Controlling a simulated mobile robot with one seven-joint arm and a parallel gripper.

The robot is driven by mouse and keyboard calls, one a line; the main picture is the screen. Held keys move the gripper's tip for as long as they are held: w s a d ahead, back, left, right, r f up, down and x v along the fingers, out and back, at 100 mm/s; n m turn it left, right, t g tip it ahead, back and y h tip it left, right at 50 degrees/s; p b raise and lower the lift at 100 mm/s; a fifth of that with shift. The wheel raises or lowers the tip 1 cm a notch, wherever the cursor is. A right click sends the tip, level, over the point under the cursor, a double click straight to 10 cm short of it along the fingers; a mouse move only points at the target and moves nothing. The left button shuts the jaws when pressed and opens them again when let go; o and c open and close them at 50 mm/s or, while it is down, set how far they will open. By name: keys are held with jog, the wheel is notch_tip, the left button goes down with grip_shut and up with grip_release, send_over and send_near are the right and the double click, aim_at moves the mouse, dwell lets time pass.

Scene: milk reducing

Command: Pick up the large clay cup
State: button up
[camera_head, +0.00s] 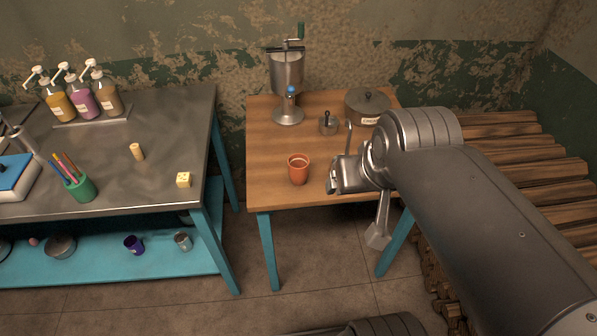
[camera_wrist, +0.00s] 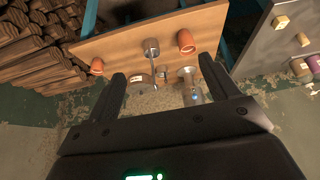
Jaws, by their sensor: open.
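An orange clay cup (camera_head: 298,168) stands upright on the wooden table, near its front edge. It also shows in the wrist view (camera_wrist: 185,42), above and between my fingers. A second clay cup (camera_wrist: 97,66) is at the left in the wrist view and looks smaller there; I do not see it in the head view, where my arm covers part of the table. My gripper (camera_head: 334,184) is to the right of the first cup, apart from it. In the wrist view my gripper (camera_wrist: 162,69) is open, with nothing held between its fingers.
The wooden table (camera_head: 265,190) also holds a metal press (camera_head: 287,75), a small lidded pot (camera_head: 328,124) and a large lidded pot (camera_head: 367,106). A metal table (camera_head: 110,190) with bottles and a pen cup stands left. Stacked logs (camera_head: 530,150) lie right.

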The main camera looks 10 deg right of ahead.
jog(key=w+a+f+g+y, duration=0.1)
jog(key=w+a+f+y, duration=0.2)
jog(key=w+f, duration=0.5)
jog(key=m+t+h, duration=0.2)
jog(key=h, duration=0.2)
send_near(299, 167)
jog(key=shift+x, duration=4.25)
jog(key=shift+s+f, duration=0.1)
jog(key=shift+s, duration=0.05)
jog(key=c, duration=1.1)
jog(key=shift+a, duration=0.1)
jog(key=shift+r, duration=5.05)
